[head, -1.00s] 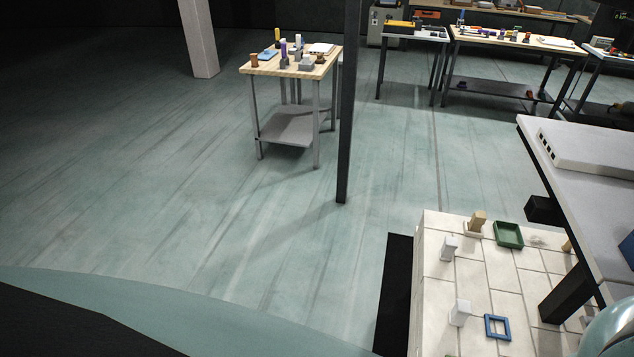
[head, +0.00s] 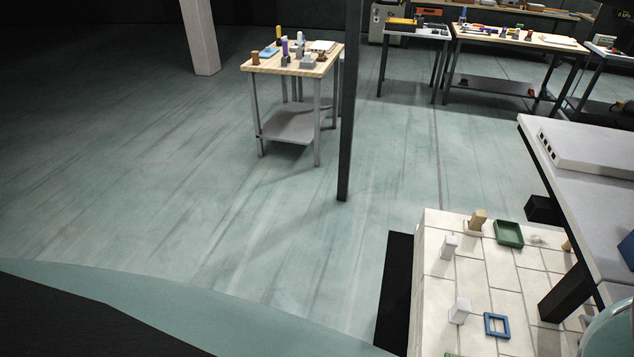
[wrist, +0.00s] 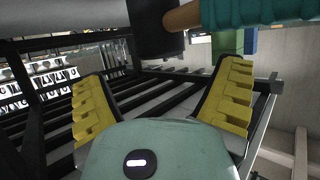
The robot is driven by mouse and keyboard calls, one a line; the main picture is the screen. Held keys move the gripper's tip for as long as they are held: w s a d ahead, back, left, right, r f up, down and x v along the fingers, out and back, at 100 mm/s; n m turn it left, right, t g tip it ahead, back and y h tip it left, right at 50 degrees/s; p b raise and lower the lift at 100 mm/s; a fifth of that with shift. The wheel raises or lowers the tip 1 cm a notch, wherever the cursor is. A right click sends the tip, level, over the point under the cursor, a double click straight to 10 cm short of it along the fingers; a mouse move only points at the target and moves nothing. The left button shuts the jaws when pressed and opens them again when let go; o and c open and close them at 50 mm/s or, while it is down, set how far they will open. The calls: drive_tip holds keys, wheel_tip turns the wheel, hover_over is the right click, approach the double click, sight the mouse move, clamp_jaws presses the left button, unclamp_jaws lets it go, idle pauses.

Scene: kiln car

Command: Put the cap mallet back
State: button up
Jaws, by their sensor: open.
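A mallet shows at the top of the wrist view, with a black cylindrical head (wrist: 153,32), a wooden handle (wrist: 183,17) and a teal grip (wrist: 245,11); its upper part is cut off by the frame. It looks like the cap mallet. My gripper (wrist: 163,76) has its two yellow ridged fingers spread wide, with nothing between them. The mallet head appears beyond the fingertips, apart from them. A dark slatted rack (wrist: 160,95) lies behind the fingers. In the head view I cannot make out the mallet, and the gripper is outside the picture.
In the head view a pale tiled block (head: 470,272) at lower right carries a green tray (head: 509,233), a blue frame (head: 497,325) and white posts (head: 460,310). A grey table (head: 590,200) overhangs it. A dark post (head: 349,110) stands mid-floor near a wooden-topped table (head: 292,64). Left floor is clear.

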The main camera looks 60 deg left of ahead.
drive_tip(key=shift+p+v, duration=0.55)
drive_tip(key=shift+v, duration=0.95)
drive_tip(key=v, duration=1.2)
